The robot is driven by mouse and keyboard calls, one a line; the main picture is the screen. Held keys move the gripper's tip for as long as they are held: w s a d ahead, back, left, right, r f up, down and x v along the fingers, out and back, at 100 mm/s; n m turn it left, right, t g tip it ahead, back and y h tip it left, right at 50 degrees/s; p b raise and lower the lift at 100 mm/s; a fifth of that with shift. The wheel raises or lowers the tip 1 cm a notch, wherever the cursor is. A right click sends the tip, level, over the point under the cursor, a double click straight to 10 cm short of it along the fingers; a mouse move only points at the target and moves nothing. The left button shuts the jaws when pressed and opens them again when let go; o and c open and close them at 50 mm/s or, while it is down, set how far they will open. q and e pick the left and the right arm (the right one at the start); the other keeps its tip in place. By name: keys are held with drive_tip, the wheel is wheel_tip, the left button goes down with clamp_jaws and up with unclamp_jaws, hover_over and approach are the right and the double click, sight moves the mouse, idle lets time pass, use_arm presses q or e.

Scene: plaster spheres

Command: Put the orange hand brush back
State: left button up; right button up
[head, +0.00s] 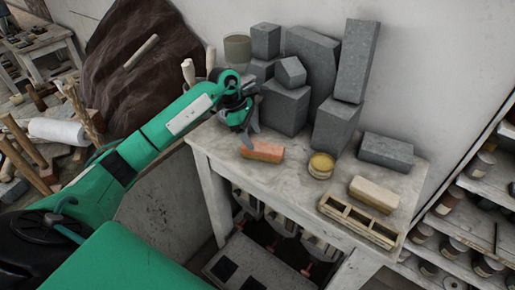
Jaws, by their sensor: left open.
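The orange hand brush (263,152) lies on the near left part of the pale worktable (225,147), close to its front edge. My left gripper (247,133) is open and points down just behind and to the left of the brush. Its jaws look empty; I cannot tell whether a fingertip touches the brush. My right gripper is not in view.
Grey blocks (288,108) crowd the table's back. A round yellowish tin (321,165), a tan block (374,193) and a divided wooden tray (357,222) stand to the right. Shelves with jars (480,165) are at far right.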

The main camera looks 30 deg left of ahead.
use_arm(q)
drive_tip(key=b+v, duration=0.1)
drive_tip(key=v, duration=0.5)
idle(0.3)
